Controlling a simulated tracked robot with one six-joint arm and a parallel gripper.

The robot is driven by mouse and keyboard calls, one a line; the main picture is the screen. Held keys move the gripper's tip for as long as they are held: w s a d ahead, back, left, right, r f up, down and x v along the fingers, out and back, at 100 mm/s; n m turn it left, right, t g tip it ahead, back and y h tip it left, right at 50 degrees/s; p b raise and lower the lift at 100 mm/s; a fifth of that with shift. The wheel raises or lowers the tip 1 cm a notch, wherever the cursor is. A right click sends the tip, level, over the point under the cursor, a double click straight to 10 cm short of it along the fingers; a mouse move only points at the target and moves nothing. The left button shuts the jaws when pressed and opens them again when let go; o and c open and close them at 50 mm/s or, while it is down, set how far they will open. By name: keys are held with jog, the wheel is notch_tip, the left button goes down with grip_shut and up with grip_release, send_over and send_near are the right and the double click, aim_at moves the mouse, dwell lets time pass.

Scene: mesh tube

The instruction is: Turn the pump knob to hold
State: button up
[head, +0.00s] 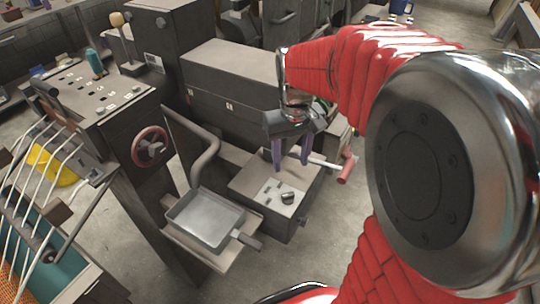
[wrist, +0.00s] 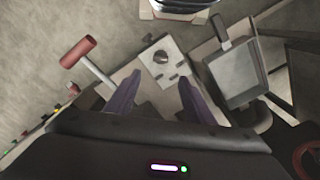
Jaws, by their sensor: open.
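The pump knob (head: 288,197) is a small dark round knob on a pale plate (head: 274,190) on top of a grey box. It also shows in the wrist view (wrist: 160,57), ahead of my fingertips and roughly between their lines. Dark marks sit around it on the plate; their lettering is too small to read. My gripper (head: 290,166) is above the box, behind the knob in the head view. In the wrist view its two purple fingers (wrist: 158,92) are apart, with nothing between them. They do not touch the knob.
A lever with a red handle (head: 347,167) sticks out right of the box, close to my gripper. A metal tray (head: 207,219) with a handle is left of the box. A red handwheel (head: 150,147) is on the cabinet farther left. Open floor (head: 330,225) lies right of the box.

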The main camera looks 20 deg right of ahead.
aim_at(288, 194)
jog(key=shift+s+r, duration=0.1)
jog(key=shift+r, duration=0.3)
jog(key=shift+f, duration=0.1)
notch_tip(288, 194, down, 14)
jog(key=shift+r, duration=0.15)
dwell(0.5)
jog(key=c, duration=1)
